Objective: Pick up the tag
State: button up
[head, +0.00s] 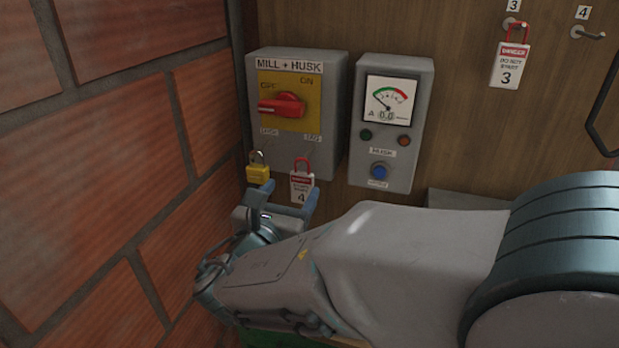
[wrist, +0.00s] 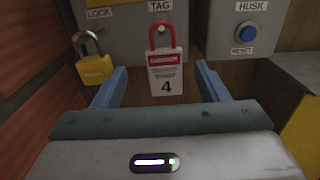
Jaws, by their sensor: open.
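A white danger tag with a red hasp and the number 4 (head: 302,186) hangs below the TAG label of the grey MILL + HUSK switch box (head: 336,75). In the wrist view the tag (wrist: 165,70) hangs upright, centred between my fingers. My gripper (head: 284,198) is open, with one blue finger on each side of the tag and gaps to both. I cannot tell how far the fingertips are from it in depth. Its lower end is partly hidden in the head view. A second tag, number 3 (head: 509,66), hangs on a hook at the upper right.
A yellow padlock (head: 257,168) hangs left of the tag, near my left finger; it also shows in the wrist view (wrist: 95,66). A grey meter box with a blue button (head: 380,170) is to the right. A brick wall (head: 120,150) stands close on the left.

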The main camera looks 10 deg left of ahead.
aim_at(301, 186)
jog(key=shift+w+d+f+p, duration=0.2)
jog(key=shift+w+p, duration=0.1)
jog(key=shift+w, duration=0.6)
jog(key=shift+w+d+f+p, duration=0.15)
jog(key=shift+w+f+p, duration=0.15)
jog(key=shift+w, duration=0.55)
jog(key=shift+w+d+f+p, duration=0.15)
jog(key=shift+w+p, duration=0.15)
jog(key=shift+w, duration=0.6)
jog(key=c, duration=1.1)
